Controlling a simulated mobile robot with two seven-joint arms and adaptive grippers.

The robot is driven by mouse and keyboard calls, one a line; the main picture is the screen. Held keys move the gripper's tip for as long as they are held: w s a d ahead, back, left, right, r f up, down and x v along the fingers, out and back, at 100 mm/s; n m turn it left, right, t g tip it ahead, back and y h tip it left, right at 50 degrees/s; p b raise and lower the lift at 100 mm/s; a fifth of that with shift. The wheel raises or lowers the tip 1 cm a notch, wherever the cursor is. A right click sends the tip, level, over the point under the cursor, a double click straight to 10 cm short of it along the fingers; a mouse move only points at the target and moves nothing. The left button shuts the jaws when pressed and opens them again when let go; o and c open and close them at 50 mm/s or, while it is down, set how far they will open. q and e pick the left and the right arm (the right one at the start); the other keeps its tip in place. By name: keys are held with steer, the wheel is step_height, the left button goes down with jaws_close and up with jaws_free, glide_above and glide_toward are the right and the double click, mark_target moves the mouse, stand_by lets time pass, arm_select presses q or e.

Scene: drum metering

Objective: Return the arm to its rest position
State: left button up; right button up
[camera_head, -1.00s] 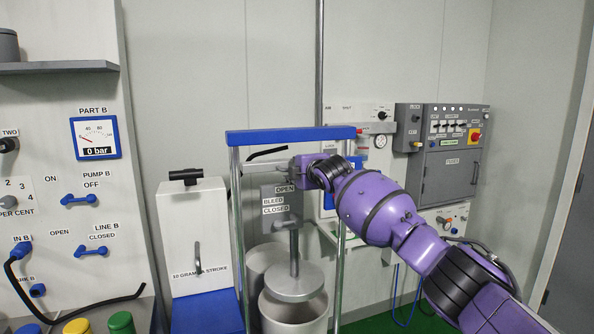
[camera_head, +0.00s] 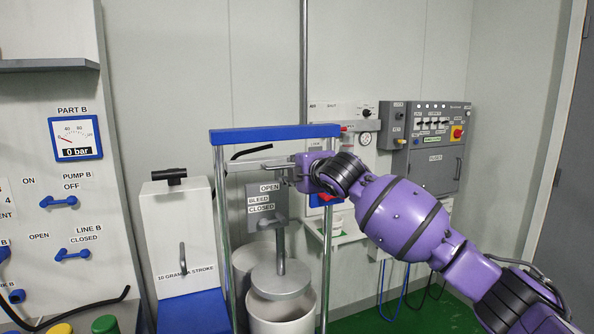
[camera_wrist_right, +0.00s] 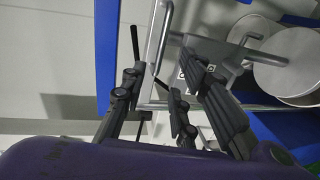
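My right arm enters the camera_head view from the lower right. Its purple wrist reaches the blue-topped press frame (camera_head: 275,134). My right gripper (camera_head: 283,174) points left, in front of the frame's upper part, near the bleed plate (camera_head: 265,199). In the right wrist view its dark fingers (camera_wrist_right: 172,95) are spread apart with nothing between them. A black-ended lever (camera_head: 251,152) shows behind the frame's top, left of the gripper. Contact between gripper and frame cannot be told. My left gripper is out of view.
Below are a grey follower plate (camera_head: 281,280) and an open drum (camera_head: 283,315). A white pump box (camera_head: 185,236) stands left. The part B panel (camera_head: 50,140) is far left. A grey control box (camera_head: 437,165) hangs on the wall behind my arm. Green floor (camera_head: 400,315) shows below.

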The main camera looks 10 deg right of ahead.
steer(key=shift+s+d+r, duration=0.15)
steer(key=shift+s, duration=0.55)
